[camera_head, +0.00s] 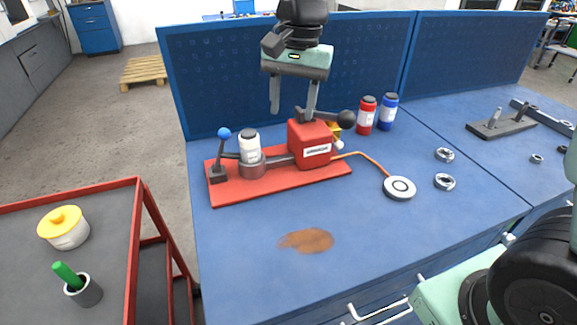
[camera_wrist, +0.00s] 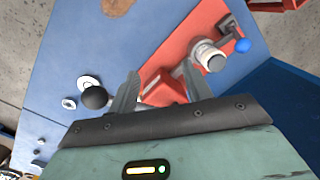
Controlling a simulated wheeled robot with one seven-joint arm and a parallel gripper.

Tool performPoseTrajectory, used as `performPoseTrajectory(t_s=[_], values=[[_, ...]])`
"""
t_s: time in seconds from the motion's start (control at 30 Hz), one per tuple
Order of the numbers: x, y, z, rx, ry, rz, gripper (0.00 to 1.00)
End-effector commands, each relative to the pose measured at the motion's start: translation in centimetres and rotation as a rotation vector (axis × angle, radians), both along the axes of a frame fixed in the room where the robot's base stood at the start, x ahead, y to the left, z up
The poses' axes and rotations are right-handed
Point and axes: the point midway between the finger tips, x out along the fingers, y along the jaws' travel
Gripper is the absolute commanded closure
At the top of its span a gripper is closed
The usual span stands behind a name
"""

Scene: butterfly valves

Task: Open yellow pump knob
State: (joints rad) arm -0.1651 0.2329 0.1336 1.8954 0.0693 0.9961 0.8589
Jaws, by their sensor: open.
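The pump is a red box (camera_head: 309,143) on a red base plate (camera_head: 280,190), with a white label and a black ball (camera_head: 346,119) at its right. A small yellow part (camera_head: 334,129), likely the yellow knob, shows behind the box's right side, partly hidden. My gripper (camera_head: 292,114) points down above the pump, its two fingers apart and nothing visibly held. In the wrist view my gripper (camera_wrist: 159,68) has the red box (camera_wrist: 163,87) between and beyond its fingers, and the black ball (camera_wrist: 94,97) left of them. The yellow part cannot be made out there.
A white-capped jar (camera_head: 249,147) and a blue-ball lever (camera_head: 223,134) share the base plate. Red (camera_head: 366,116) and blue (camera_head: 387,113) bottles stand behind right. An orange hose leads to a round puck (camera_head: 399,188). A blue perforated panel (camera_head: 230,80) rises behind.

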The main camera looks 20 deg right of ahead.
Motion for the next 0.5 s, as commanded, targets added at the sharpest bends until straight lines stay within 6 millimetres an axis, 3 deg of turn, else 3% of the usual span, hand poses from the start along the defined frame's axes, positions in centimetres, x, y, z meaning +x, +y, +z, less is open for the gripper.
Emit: performPoseTrajectory(t_s=[0.5], values=[[-8.4,4.2,-3.2,0.01,-0.031,0.437,0.51]])
